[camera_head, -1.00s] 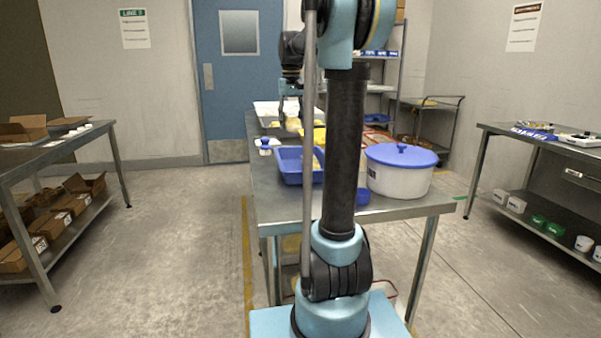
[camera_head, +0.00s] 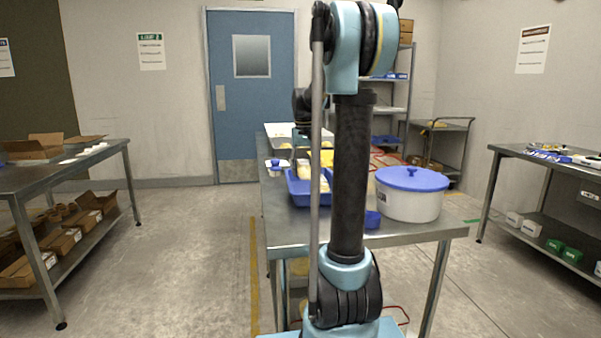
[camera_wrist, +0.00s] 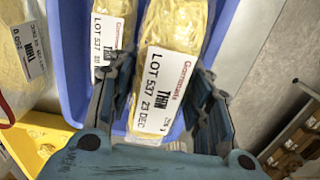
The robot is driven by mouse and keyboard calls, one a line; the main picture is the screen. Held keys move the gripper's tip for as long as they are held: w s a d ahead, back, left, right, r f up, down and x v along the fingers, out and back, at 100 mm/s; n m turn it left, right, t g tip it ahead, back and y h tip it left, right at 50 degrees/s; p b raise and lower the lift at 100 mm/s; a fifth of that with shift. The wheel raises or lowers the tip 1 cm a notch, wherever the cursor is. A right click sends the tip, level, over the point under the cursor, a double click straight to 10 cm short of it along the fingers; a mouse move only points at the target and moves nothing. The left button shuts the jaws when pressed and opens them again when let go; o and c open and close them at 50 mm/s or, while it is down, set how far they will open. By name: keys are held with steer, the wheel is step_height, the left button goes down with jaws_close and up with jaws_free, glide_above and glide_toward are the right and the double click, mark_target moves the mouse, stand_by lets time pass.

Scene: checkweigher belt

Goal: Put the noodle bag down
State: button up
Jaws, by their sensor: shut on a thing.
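The noodle bag (camera_wrist: 176,28) is yellow with a white "THIN, LOT 537, 23 DEC" label. In the wrist view my gripper (camera_wrist: 163,72) is shut on it, with a finger on each side. The bag is over or inside the blue tray (camera_wrist: 72,62); I cannot tell whether it touches the bottom. A second bag (camera_wrist: 113,9) with a similar label lies in the tray to its left. In the head view the blue tray (camera_head: 297,191) stands on the steel table, with yellow bags showing in it. My arm hides most of my gripper there.
Another bag (camera_wrist: 17,30) lies left of the tray, and a yellow tray (camera_wrist: 62,133) is at lower left in the wrist view. A white pot with a blue lid (camera_head: 410,197) stands right of my arm on the table (camera_head: 290,228).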

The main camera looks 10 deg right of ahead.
mark_target(303, 162)
steer(key=shift+f, duration=0.3)
steer(key=shift+f, duration=0.6)
steer(key=o, duration=1.2)
steer(key=shift+r, duration=0.15)
step_height(303, 162, up, 13)
